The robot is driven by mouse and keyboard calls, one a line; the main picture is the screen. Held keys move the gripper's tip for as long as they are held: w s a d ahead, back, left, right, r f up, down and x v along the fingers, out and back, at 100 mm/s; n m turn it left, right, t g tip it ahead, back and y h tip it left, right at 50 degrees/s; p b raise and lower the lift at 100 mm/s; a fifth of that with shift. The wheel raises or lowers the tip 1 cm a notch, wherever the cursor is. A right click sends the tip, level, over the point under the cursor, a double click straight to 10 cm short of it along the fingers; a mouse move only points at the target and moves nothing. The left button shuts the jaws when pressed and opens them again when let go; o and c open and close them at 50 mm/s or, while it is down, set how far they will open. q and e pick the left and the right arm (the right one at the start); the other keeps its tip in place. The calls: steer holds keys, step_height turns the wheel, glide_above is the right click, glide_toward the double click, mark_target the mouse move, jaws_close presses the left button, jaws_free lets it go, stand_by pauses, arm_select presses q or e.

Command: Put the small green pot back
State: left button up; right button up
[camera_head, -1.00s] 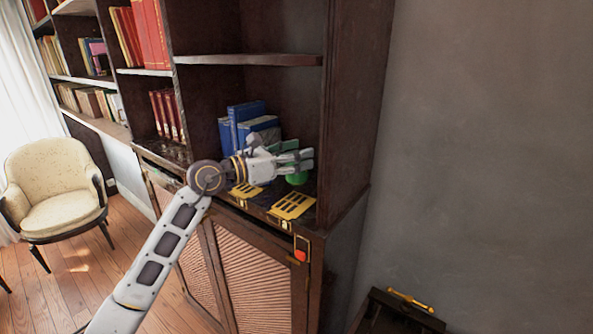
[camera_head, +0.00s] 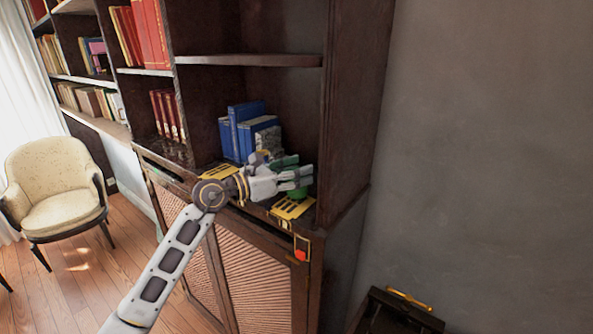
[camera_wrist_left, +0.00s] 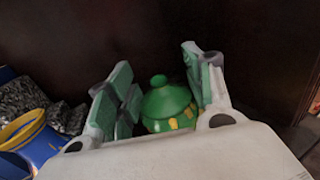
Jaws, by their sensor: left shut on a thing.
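The small green pot (camera_wrist_left: 168,106) has a round knobbed lid and yellow patches. It sits between the two fingers of my left gripper (camera_wrist_left: 160,92) in the left wrist view. In the head view only a green part of the pot (camera_head: 298,192) shows below the fingers. My left gripper (camera_head: 294,178) is shut on the pot above the yellow slotted plate at the right end of the cabinet shelf. Whether the pot touches the plate or shelf is hard to tell. My right gripper is not in view.
Yellow slotted plates lie on the shelf, one at the right (camera_head: 291,208) and one further left (camera_head: 220,171). Blue books (camera_head: 240,130) stand behind. A dark side wall (camera_head: 345,130) bounds the shelf on the right. A cream armchair (camera_head: 60,190) stands at the left.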

arm_select(q)
steer(key=shift+f, duration=0.1)
stand_by(0.3)
steer(key=o, duration=1.2)
steer(key=shift+c, duration=0.2)
steer(key=b+v, duration=0.2)
steer(key=v, duration=0.8)
steer(key=shift+b, duration=0.35)
steer(key=shift+v, duration=1.05)
steer(key=shift+s+d, duration=0.1)
steer(key=shift+d, duration=0.05)
